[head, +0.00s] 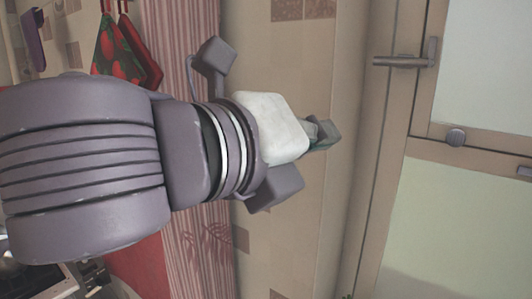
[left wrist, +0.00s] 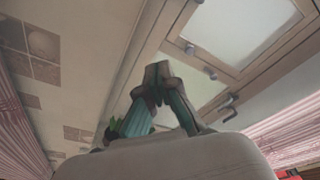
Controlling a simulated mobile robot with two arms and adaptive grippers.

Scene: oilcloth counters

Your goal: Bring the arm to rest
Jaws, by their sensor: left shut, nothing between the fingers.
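My left arm comes in from the left in the head view and reaches across the middle of the picture. My left gripper (head: 328,133) is at its end, pointing right towards the tiled wall and the door. In the left wrist view the fingers of the same gripper (left wrist: 157,78) meet at their tips, with nothing held between them. My right gripper does not show in either view.
A glazed door (head: 398,150) with a metal handle (head: 405,61) stands at the right. A pink striped curtain (head: 180,240) hangs behind my arm. Red patterned oven mitts (head: 120,48) hang at the upper left. The wall (head: 290,235) has brown tiles.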

